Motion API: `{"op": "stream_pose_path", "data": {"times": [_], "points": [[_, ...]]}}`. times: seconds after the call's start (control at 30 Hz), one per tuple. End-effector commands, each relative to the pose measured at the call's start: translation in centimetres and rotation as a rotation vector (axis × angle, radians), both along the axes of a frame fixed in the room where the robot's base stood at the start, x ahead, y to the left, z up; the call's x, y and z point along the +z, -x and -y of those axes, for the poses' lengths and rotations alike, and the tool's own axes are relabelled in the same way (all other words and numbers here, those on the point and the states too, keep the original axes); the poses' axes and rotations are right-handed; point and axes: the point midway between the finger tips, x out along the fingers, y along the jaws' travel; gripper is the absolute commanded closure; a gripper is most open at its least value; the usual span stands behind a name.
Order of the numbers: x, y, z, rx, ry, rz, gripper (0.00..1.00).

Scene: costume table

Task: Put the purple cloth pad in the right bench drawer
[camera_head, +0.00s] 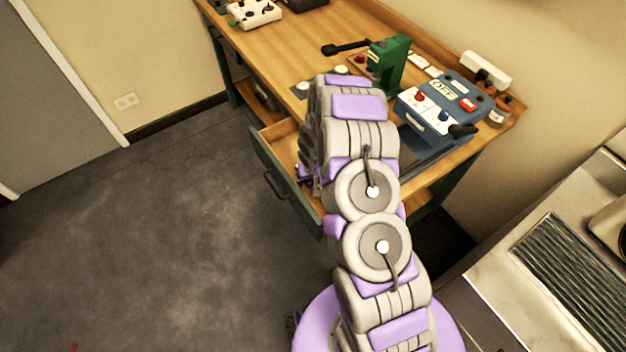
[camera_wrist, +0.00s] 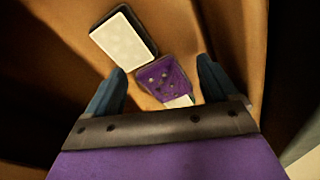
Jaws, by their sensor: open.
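The right bench drawer (camera_head: 300,207) is pulled out, with its green front facing the floor area and bare wood inside at its left end. My gripper (camera_wrist: 161,70) is open, with its two dark blue fingers apart and nothing clamped between them. In the wrist view the purple cloth pad (camera_wrist: 164,76), with small spots on it, lies on a wooden surface just beyond and between the fingertips. That surface looks like the drawer's inside, but I cannot be sure. In the head view my arm reaches over the drawer and hides the pad and most of my gripper.
A white-faced dark block (camera_wrist: 120,42) lies close beside the pad. On the wooden bench top (camera_head: 270,60) stand a green press (camera_head: 393,60) and a blue control box (camera_head: 437,105).

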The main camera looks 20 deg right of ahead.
Motion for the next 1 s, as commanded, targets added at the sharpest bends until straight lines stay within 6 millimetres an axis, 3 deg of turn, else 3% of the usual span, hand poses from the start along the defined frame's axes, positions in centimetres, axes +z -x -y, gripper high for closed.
{"op": "stream_pose_path", "data": {"times": [0.37, 0.8, 1.0], "points": [[2.1, 0.2, 0.0, 0.0, 0.0, 0.002, 0.13], [9.7, 1.3, -0.1, 0.0, -0.001, 0.005, 0.13], [11.9, 1.7, -0.1, -0.001, 0.0, 0.002, 0.13]]}}
